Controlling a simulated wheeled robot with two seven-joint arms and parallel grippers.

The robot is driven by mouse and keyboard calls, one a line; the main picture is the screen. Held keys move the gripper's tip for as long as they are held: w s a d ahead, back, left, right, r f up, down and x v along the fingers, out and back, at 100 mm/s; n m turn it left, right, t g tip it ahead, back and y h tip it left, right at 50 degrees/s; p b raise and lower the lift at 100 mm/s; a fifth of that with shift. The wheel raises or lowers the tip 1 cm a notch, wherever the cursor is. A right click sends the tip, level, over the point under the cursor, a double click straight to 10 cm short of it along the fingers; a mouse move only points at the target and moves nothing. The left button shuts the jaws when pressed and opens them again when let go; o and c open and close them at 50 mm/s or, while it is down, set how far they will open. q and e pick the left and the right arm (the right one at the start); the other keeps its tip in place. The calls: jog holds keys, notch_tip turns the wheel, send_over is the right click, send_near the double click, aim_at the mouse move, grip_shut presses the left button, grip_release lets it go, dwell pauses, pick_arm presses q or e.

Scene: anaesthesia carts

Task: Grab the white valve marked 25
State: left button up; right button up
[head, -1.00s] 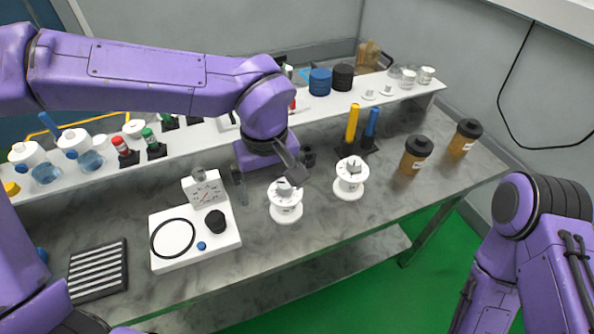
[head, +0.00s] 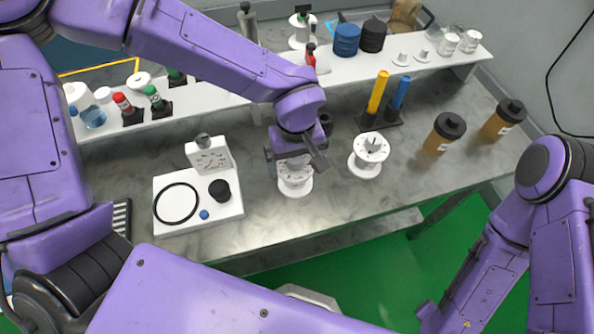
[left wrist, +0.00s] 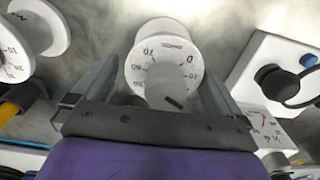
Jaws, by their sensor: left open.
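Two white spool-shaped valves with dial tops stand on the grey marbled table. The left one (head: 296,184) is between the fingers of my left gripper (head: 295,163), which is open and reaches down over it. In the left wrist view the same valve (left wrist: 165,65) sits between the two open fingers (left wrist: 157,85), with a 10 and a 0 readable on its dial; contact cannot be told. The second valve (head: 368,156) stands just to the right, and part of it shows in the left wrist view (left wrist: 15,60). I cannot read a 25 on either. My right gripper is out of view.
A white gauge box (head: 225,212) with a black knob stands close left of the gripped-over valve. Yellow (head: 378,92) and blue (head: 401,93) rods stand behind, and brown jars (head: 443,134) at the right. A white shelf (head: 225,98) with bottles runs along the back.

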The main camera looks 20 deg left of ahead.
pick_arm(q)
jog(key=shift+s+r, duration=0.1)
jog(key=shift+s, duration=0.25)
jog(key=c, duration=1.4)
